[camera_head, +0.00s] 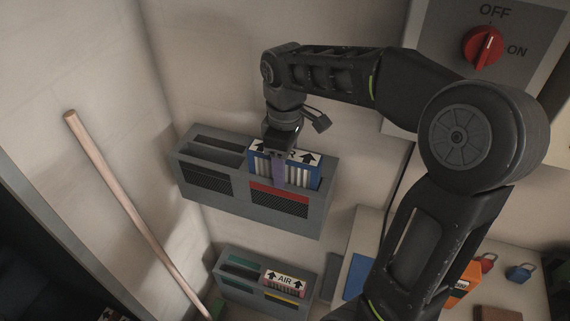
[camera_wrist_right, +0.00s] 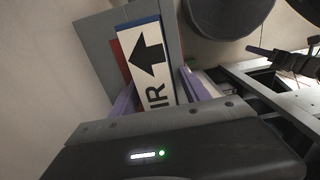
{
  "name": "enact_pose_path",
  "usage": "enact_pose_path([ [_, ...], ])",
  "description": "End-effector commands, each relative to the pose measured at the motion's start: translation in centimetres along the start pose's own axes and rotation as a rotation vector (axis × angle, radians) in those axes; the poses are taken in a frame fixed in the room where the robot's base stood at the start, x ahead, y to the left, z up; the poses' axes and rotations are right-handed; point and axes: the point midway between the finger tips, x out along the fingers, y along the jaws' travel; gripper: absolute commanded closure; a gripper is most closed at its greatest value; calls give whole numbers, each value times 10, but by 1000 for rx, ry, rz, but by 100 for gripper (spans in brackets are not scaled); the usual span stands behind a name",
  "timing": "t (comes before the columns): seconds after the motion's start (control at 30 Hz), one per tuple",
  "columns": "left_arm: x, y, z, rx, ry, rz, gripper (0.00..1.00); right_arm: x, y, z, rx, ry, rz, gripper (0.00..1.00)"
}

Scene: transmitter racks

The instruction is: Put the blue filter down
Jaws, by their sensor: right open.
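The blue filter (camera_head: 313,176) stands in the right bay of the upper grey rack (camera_head: 228,204), above the bay's red strip. Its white top carries black arrows and lettering, and it fills much of the right wrist view (camera_wrist_right: 148,62). My right gripper (camera_head: 278,178) is over the filter, pointing down, with one purple finger in front of it. In the right wrist view the purple fingers (camera_wrist_right: 158,95) stand apart on either side of the filter. The gripper is open; whether a finger touches the filter cannot be told. My left gripper is not in view.
The upper rack's left bay (camera_head: 215,153) looks empty. A lower grey rack (camera_head: 240,297) holds another filter marked AIR (camera_head: 286,278). A wooden pole (camera_head: 135,211) leans at the left. A red switch knob (camera_head: 483,47) is at top right. Padlocks (camera_head: 520,273) lie at lower right.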

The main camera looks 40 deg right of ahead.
Motion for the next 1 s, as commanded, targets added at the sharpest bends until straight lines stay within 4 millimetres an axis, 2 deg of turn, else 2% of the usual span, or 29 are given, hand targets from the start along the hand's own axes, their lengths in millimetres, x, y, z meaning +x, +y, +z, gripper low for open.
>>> enact_pose_path([
  [0.23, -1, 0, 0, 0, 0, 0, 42, -1, 0, 0, 0, 0, 0, 46],
  [0.43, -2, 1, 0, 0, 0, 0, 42, -16, 1, -1, 0, 2, 2, 46],
  [0.57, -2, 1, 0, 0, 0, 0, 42, -38, 0, -1, 0, 4, 3, 46],
  [0.7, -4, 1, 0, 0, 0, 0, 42, -70, 1, -1, 0, 4, 3, 46],
  [0.73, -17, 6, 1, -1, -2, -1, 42, -84, 0, 0, 0, 2, 2, 46],
  [0.8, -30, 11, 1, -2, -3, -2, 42, -100, 0, 0, 0, 1, 1, 46],
  [1.0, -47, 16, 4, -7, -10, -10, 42, -121, 0, 0, 0, 0, 0, 46],
])
